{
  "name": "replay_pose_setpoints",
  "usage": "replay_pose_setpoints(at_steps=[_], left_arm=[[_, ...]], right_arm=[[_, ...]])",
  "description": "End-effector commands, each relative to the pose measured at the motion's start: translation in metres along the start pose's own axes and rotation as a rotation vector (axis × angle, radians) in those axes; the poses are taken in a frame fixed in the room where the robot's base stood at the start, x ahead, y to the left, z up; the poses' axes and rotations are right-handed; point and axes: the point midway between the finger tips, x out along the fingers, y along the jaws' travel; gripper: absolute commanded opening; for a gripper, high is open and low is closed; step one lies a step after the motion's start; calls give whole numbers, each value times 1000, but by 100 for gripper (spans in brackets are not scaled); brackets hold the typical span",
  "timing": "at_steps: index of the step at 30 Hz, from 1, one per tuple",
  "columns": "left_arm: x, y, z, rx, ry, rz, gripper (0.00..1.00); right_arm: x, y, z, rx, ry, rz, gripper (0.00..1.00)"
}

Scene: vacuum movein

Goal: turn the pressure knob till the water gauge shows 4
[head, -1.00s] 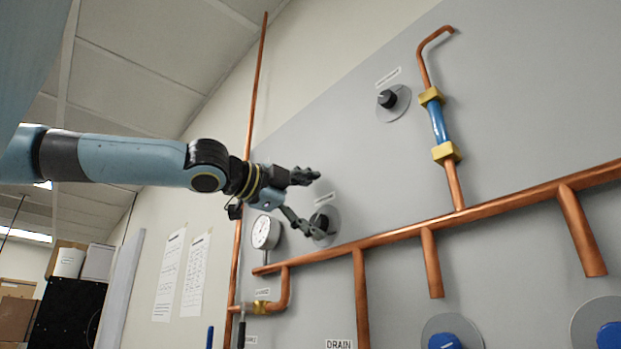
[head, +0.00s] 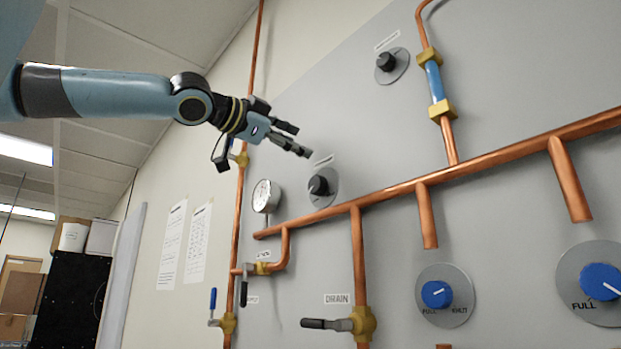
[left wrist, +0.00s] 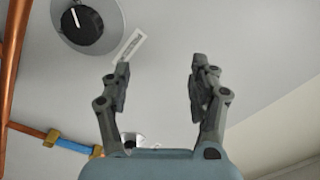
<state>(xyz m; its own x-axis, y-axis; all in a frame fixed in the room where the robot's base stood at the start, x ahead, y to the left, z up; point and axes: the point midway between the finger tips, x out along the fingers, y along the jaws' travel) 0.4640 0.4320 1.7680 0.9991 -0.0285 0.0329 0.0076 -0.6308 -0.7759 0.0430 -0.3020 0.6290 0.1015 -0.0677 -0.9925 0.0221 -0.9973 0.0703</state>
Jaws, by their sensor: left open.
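The water gauge (head: 265,195) is a round white dial on the pipe at the left of the grey panel; its reading is too small to tell. A black knob on a grey disc (head: 319,185) is right of the gauge, with a small label above it. I take it for the pressure knob, but its label is unreadable. A black knob with a white mark also shows at the upper left of the left wrist view (left wrist: 82,29). My left gripper (head: 302,141) is open and empty, above and apart from this knob. My right gripper is not in view.
Another black knob (head: 387,62) sits higher on the panel. Copper pipes (head: 470,170) cross the panel. A DRAIN valve lever (head: 325,323) and blue knobs (head: 437,294) are lower down.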

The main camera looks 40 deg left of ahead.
Motion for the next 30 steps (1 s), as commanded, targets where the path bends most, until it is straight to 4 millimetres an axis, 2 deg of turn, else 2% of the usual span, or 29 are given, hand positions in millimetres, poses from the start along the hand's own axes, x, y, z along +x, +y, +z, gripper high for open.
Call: replay_pose_setpoints(at_steps=[1, 6, 9, 12, 17, 30], left_arm=[[-15, 14, 15, -206, 8, -15, 61], [-54, 45, 39, -896, 5, 2, 61], [-70, 62, 44, -1180, -5, 33, 61], [-79, 73, 44, -1349, -16, 59, 61], [-76, 75, 42, -1430, -29, 70, 61], [-2, 76, 37, -1426, -33, 71, 61]], right_arm=[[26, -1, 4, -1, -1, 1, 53], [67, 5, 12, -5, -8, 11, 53], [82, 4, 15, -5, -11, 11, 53], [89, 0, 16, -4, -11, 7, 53], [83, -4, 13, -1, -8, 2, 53], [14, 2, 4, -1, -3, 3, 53]])
